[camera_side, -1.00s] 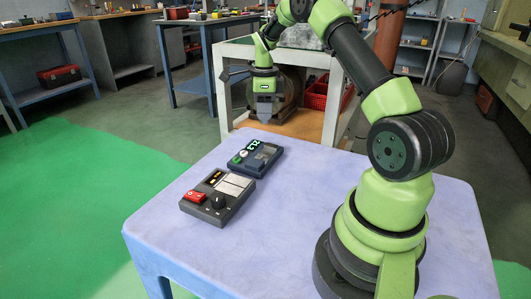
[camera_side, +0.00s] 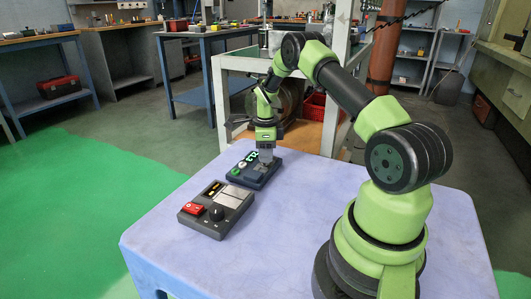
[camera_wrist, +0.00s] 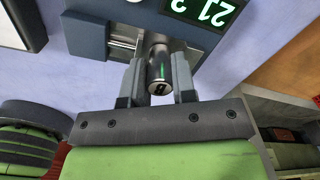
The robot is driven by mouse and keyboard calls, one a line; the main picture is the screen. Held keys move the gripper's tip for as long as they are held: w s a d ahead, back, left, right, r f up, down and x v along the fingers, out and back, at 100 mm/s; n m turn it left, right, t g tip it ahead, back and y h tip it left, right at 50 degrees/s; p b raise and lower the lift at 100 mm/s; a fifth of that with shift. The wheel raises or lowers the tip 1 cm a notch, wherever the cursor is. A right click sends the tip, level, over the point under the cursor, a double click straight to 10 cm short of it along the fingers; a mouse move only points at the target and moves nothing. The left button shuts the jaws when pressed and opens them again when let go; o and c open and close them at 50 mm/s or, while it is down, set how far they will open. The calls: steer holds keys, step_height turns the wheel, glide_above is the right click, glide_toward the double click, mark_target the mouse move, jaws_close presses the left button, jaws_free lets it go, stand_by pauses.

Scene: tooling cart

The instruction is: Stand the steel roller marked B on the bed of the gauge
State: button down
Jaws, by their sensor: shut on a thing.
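My gripper (camera_side: 265,157) is low over the far right part of the dark blue gauge (camera_side: 240,179) in the side view. In the wrist view my gripper (camera_wrist: 158,80) is shut on a steel roller (camera_wrist: 159,62), with a grey finger on each side. The roller's near end shows a small dark mark that is too small to read surely. The roller is over the grey metal bed (camera_wrist: 122,42) of the gauge (camera_wrist: 88,28); I cannot tell whether it touches. The gauge's lit display (camera_wrist: 206,8) is beside it. The side view hides the roller between the fingers.
A black control box (camera_side: 217,209) with a red switch and a knob stands in front of the gauge. Both are on a pale lilac tabletop (camera_side: 290,225), clear to the right. A white-framed stand (camera_side: 305,68) with machinery is behind the table.

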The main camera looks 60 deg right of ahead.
steer(key=shift+f, duration=0.1)
steer(key=c, duration=0.9)
jaws_free()
step_height(320, 180, up, 12)
steer(key=s+a+r+n+t, duration=0.1)
steer(key=a+r+n+t, duration=0.2)
steer(key=a+r+n, duration=0.85)
steer(key=shift+s+a+r+n+t+y, duration=0.35)
steer(key=shift+s+a+r+n+t, duration=0.35)
steer(key=shift+s+a+n, duration=1.9)
steer(key=shift+s+a+r+n+t+y, duration=0.3)
steer(key=shift+s+a+r+n+t, duration=0.35)
steer(key=shift+s+a+n, duration=1.95)
steer(key=shift+s+a+r+n+t+y, duration=0.35)
steer(key=shift+s+a+r+n+t, duration=0.35)
steer(key=shift+s+a+n, duration=1.9)
